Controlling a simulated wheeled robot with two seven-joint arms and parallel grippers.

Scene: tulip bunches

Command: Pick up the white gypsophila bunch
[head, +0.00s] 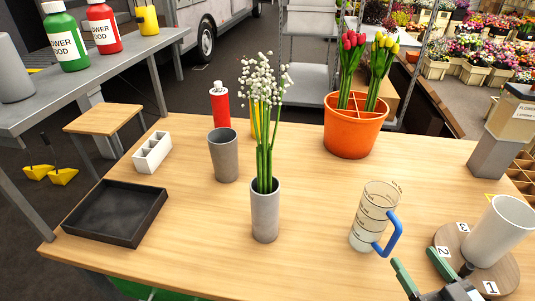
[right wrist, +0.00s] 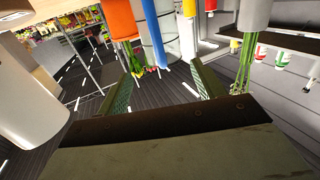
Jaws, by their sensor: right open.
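The white gypsophila bunch (head: 262,85) stands upright in a slim grey vase (head: 265,215) at the middle of the wooden table. Its green stems (right wrist: 243,65) show at the right of the right wrist view, where that view is turned over. My right gripper (head: 422,270) is at the lower right edge of the head view, right of the bunch and well apart from it. Its two green-lined fingers (right wrist: 163,68) are spread with nothing held between them. My left gripper is not in view.
A clear jug (head: 368,222) with a blue handle stands between my right gripper and the vase. A white cylinder (head: 498,232) sits on a numbered round board. An orange pot (head: 354,138) holds tulips. A grey cup (head: 223,158) and black tray (head: 112,212) are left.

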